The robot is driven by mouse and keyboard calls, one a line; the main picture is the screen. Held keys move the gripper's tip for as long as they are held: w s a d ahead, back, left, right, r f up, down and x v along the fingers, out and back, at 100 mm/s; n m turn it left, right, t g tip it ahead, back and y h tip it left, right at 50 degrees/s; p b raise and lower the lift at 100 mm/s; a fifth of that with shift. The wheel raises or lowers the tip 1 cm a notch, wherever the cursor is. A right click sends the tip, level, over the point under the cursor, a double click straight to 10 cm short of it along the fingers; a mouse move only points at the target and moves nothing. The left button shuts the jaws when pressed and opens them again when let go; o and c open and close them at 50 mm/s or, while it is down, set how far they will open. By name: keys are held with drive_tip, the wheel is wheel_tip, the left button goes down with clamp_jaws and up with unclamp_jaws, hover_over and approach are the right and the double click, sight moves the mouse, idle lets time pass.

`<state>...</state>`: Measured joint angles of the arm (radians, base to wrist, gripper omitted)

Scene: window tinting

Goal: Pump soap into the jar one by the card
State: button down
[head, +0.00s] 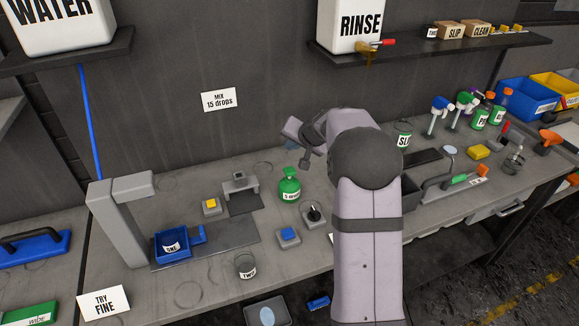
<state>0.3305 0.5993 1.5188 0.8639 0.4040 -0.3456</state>
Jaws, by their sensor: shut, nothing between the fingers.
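The jar labelled ONE (171,246) sits in a blue tray (160,259) under the grey column at the left of the bench. The card reading "MIX 15 drops" (218,99) hangs on the back wall. A green rounded bottle (289,187) with a white label stands mid-bench; its label is too small to read surely, and I cannot tell whether it holds the soap. The jar labelled TWO (246,268) stands near the front edge. My gripper (303,148) is shut and empty, above and behind the green bottle, apart from it. My arm partly hides it.
Small blocks with yellow and blue tops (288,236) and a black-knobbed block (313,214) lie near the bottle. Spray bottles (438,115), a can and tools crowd the right. A "TRY FINE" card (105,302) is front left.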

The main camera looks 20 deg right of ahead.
wheel_tip(320, 180, up, 2)
drive_tip(key=shift+r+p, duration=0.2)
drive_tip(key=shift+p, duration=0.7)
drive_tip(key=shift+f, duration=0.25)
drive_tip(key=b, duration=0.6)
hover_over(289, 169)
drive_tip(key=s, duration=0.2)
drive_tip(key=f, duration=0.7)
drive_tip(key=shift+w+d+f, duration=0.1)
drive_tip(key=shift+w+f, duration=0.1)
drive_tip(key=shift+w, duration=0.05)
drive_tip(key=shift+f+b, duration=0.5)
drive_tip(key=shift+b, duration=0.25)
drive_tip(key=shift+s+f+b, duration=0.1)
drive_tip(key=shift+f+b, duration=1.4)
drive_tip(key=shift+b, duration=0.2)
idle(1.2)
drive_tip(key=shift+r, duration=0.1)
drive_tip(key=shift+r+p, duration=1)
drive_tip(key=shift+r, duration=0.3)
